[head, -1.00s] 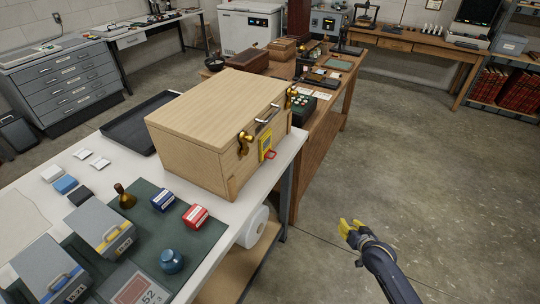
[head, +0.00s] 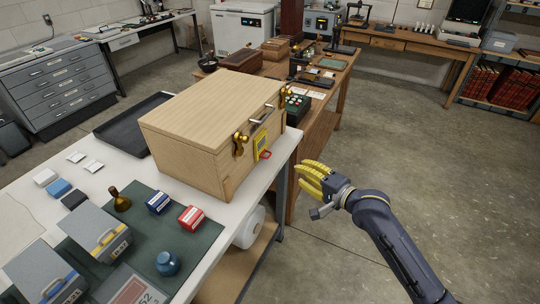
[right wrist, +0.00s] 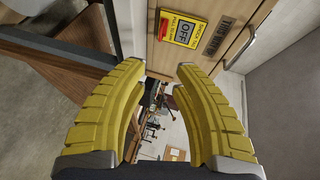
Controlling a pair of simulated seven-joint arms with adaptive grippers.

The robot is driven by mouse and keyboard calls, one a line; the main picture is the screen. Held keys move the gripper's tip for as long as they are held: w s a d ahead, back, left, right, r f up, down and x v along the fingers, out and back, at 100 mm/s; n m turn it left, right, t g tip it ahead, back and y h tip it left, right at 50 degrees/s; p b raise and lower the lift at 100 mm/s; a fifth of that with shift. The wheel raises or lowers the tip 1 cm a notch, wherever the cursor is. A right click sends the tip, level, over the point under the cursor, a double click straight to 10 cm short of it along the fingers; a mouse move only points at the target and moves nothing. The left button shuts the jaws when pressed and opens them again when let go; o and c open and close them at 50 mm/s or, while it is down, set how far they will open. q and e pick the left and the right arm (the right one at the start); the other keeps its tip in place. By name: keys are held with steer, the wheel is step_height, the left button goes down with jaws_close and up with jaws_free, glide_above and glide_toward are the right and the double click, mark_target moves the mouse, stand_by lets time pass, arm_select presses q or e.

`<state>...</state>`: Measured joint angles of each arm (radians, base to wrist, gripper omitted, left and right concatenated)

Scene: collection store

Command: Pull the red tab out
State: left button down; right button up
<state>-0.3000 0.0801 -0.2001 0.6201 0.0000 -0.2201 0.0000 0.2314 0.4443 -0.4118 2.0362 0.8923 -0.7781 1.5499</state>
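The red tab (head: 265,155) sticks out at the lower end of a yellow plate (head: 260,140) on the front of a light wooden crate (head: 205,165). In the right wrist view the red tab (right wrist: 164,27) shows at the left of the yellow plate (right wrist: 184,29), which bears the word OFF. My right gripper (head: 308,175) is open and empty, to the right of the crate and apart from the tab. Its two yellow fingers (right wrist: 160,72) stand wide apart in the wrist view, with the tab beyond them. My left gripper is not in view.
The crate stands on a white table (head: 222,215) with brass latches (head: 240,143) and a metal handle on its front. A green mat (head: 195,238) holds small boxes and bottles. A wooden bench (head: 318,130) stands behind. Open floor lies to the right.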

mark_target(270, 155)
steer(key=x, duration=1.6)
steer(key=shift+w+a+f, duration=0.15)
steer(key=shift+w+a, duration=0.05)
steer(key=shift+w, duration=0.05)
jaws_close()
